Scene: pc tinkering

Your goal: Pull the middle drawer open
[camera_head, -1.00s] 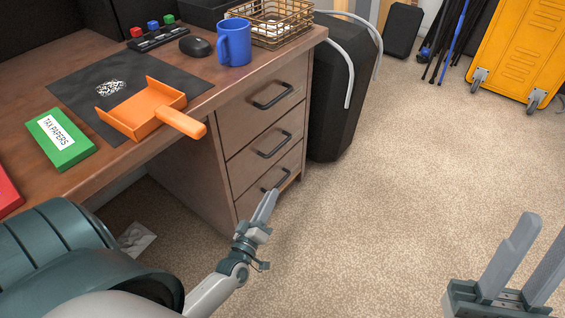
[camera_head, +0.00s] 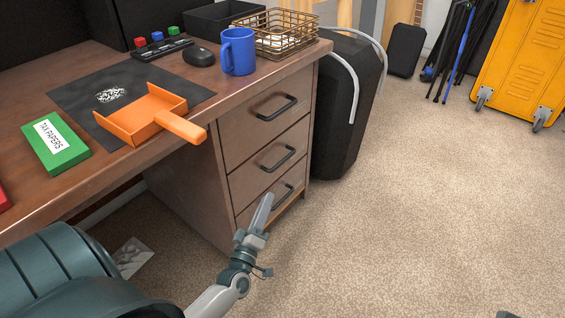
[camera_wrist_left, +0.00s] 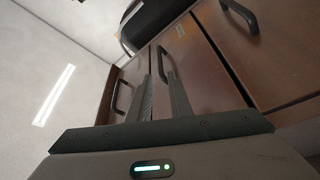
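The desk's brown drawer unit has three shut drawers with dark bar handles. The middle drawer (camera_head: 252,176) has its handle (camera_head: 278,160) in the head view; in the left wrist view this handle (camera_wrist_left: 161,66) appears beyond and between the finger tips. My left gripper (camera_head: 265,206) is in front of the bottom drawer's handle (camera_head: 285,197), below the middle handle and partly covering the bottom drawer. In the left wrist view its two fingers (camera_wrist_left: 158,62) are apart with nothing between them. Only a dark sliver of my right gripper (camera_head: 507,314) shows at the bottom edge.
The top drawer's handle (camera_head: 277,108) is above. An orange scoop (camera_head: 160,118) sticks out over the desk's front edge. A blue mug (camera_head: 239,52) and a wire basket (camera_head: 277,33) stand on the desktop. A black case (camera_head: 340,125) stands right of the drawers. The carpet (camera_head: 420,210) in front is clear.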

